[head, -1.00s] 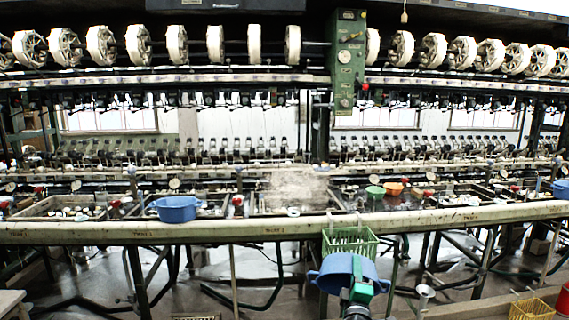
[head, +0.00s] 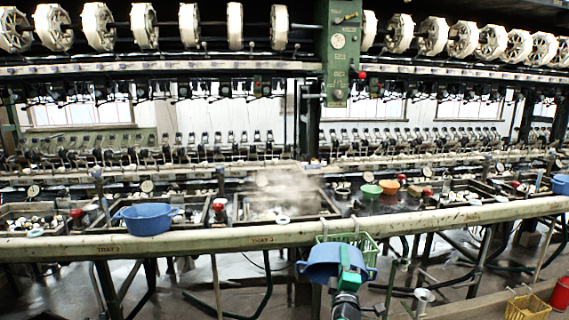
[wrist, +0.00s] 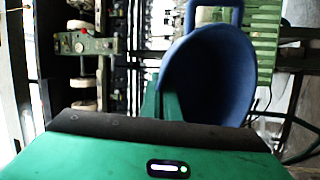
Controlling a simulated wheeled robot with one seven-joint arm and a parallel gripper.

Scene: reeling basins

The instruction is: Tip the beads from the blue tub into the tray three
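A blue tub (head: 322,264) is held in my gripper (head: 347,262), in front of the long pale rail and below its top. In the wrist view, the green fingers (wrist: 166,95) are closed on the rim of the blue tub (wrist: 218,75). The tub's inside is not clearly seen, and I cannot make out beads. Tray three (head: 300,216) is the dark-walled basin behind the rail label "TRAY 3", up and left of the tub. Pale steam hangs over it and small pale things lie in it.
The pale rail (head: 200,242) runs across the front of the basins. Another blue tub (head: 148,219) sits on it at left. A green basket (head: 366,245) hangs on the rail just behind the held tub. A yellow basket (head: 527,308) and red bucket (head: 562,294) stand at lower right.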

